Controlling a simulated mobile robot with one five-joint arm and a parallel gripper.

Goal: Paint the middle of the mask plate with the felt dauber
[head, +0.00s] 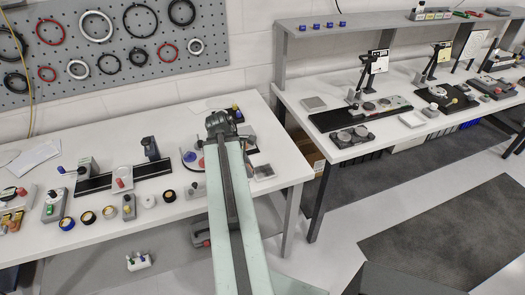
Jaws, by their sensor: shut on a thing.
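My gripper (219,121) is at the far end of my pale green arm, over the right part of the left bench. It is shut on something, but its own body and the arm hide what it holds. I cannot make out the felt dauber for certain. Beside my arm, to its left, a round blue part (189,156) lies on the bench. I cannot tell which thing is the mask plate; my arm covers part of this area.
The left white bench (285,165) holds several small pots, a red-topped block (121,179) and dark rails (152,172) left of my arm. A pegboard with rings (100,45) hangs behind. A second bench (350,152) with fixtures stands right, across a gap.

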